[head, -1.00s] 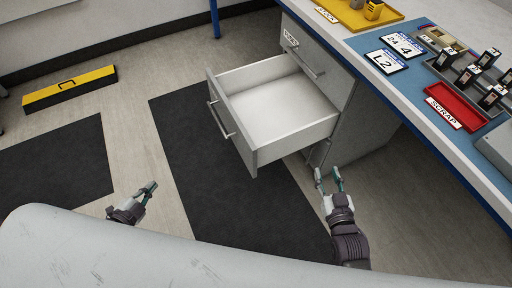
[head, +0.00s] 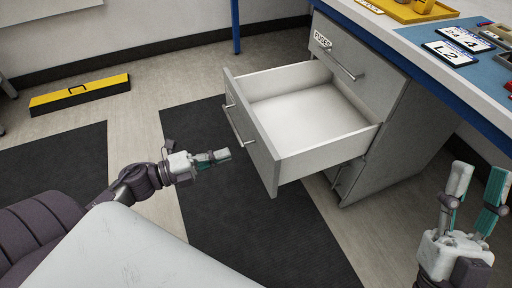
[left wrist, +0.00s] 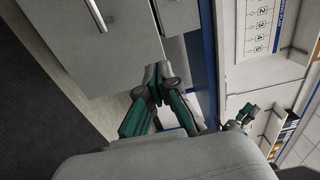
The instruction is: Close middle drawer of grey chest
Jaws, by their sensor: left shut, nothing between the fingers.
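The grey chest (head: 397,122) stands under the workbench at the right of the head view. Its middle drawer (head: 262,149) is pulled far out and looks empty; its front with a bar handle faces left. My left gripper (head: 226,154) is shut and empty, a little left of the drawer front and apart from it. In the left wrist view the left gripper's fingers (left wrist: 155,75) meet at the tips, with grey drawer fronts (left wrist: 100,35) beyond. My right gripper (head: 477,172) is open and empty at the right, below the bench edge.
The workbench (head: 460,97) with a blue edge carries a yellow tray (head: 410,9) and label cards (head: 451,52). A yellow and black box (head: 80,94) lies on the floor at far left. Dark mats (head: 210,130) cover clear floor before the chest.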

